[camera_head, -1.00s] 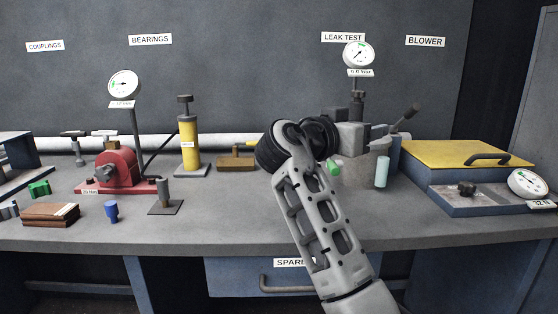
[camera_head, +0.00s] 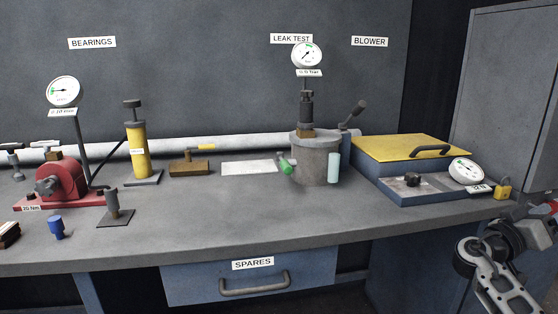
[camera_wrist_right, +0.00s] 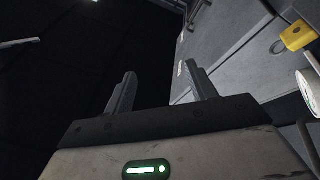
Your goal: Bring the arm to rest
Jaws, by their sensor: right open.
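My right arm (camera_head: 495,272) is at the lower right of the head view, off the right front corner of the bench and clear of the things on it. Its gripper fingers cannot be made out in that view. In the right wrist view my right gripper (camera_wrist_right: 160,92) is open, its two fingers apart with nothing between them. My left gripper is in neither view.
The bench (camera_head: 240,226) has free room along its front. A grey leak test pot (camera_head: 315,160) with a gauge stands near the back. A yellow-lidded blower box (camera_head: 400,148) and a yellow padlock (camera_head: 503,188) are at the right end. A cabinet (camera_head: 505,90) stands behind.

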